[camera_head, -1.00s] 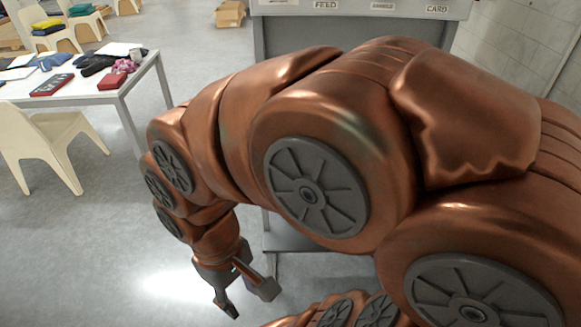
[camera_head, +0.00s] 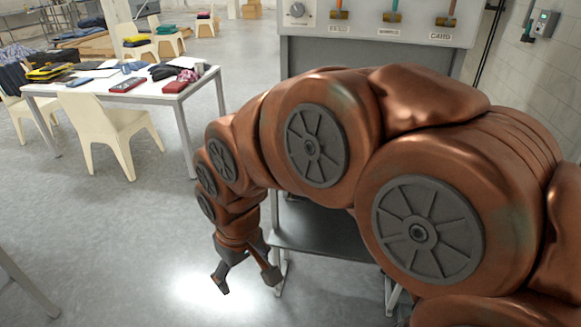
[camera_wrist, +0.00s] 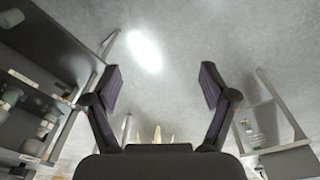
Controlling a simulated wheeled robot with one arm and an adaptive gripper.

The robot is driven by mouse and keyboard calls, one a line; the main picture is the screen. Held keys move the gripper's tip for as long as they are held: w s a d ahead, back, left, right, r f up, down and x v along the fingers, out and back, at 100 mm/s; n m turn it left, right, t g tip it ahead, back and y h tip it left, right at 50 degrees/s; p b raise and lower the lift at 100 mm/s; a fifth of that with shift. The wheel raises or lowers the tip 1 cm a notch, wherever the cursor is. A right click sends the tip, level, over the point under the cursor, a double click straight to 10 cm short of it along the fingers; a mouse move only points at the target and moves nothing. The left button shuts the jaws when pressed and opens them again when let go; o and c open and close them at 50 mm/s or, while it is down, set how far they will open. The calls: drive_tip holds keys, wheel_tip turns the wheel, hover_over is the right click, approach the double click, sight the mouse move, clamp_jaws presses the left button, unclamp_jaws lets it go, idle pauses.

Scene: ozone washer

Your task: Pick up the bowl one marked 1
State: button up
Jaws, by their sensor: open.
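No bowl marked 1 can be made out in either view. My gripper (camera_head: 246,279) hangs low over the bare floor in the head view, left of the grey machine's lower shelf. In the wrist view my gripper (camera_wrist: 160,77) is open, with its two fingers wide apart and only grey floor between them. Nothing is held. My arm hides part of the machine and whatever lies behind it.
A grey machine (camera_head: 375,53) with labelled levers and a dial stands behind my arm, with a lower shelf (camera_head: 318,233). A white table (camera_head: 150,96) with clothes and chairs is at left. Shelving (camera_wrist: 30,110) with small containers shows in the wrist view. Floor between is clear.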

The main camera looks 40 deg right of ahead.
drive_tip(key=w+d+f+m+t+b, duration=0.1)
drive_tip(key=w+d+f+t+b, duration=0.15)
drive_tip(key=w+d, duration=0.6)
drive_tip(key=w+d+f+t+h+b, duration=0.1)
drive_tip(key=w+d+t, duration=0.3)
drive_tip(key=w, duration=0.7)
drive_tip(key=w+d+f+m+t+b, duration=0.1)
drive_tip(key=w+d+f+t+b, duration=0.1)
drive_tip(key=w+d, duration=0.65)
drive_tip(key=w+d+f+m+t+h+b, duration=0.1)
drive_tip(key=d+f+t+h+b, duration=0.15)
drive_tip(key=d, duration=1.05)
drive_tip(key=w+d+f+m+t+h+b, duration=0.1)
drive_tip(key=w+d+f+t+h+b, duration=0.2)
drive_tip(key=d, duration=1.1)
drive_tip(key=shift+y, duration=0.45)
drive_tip(key=p+x, duration=0.2)
drive_tip(key=x, duration=0.1)
drive_tip(key=p+x, duration=0.1)
drive_tip(key=shift+w+a+f, duration=0.3)
drive_tip(key=shift+w, duration=0.05)
drive_tip(key=shift+x, duration=0.95)
clamp_jaws()
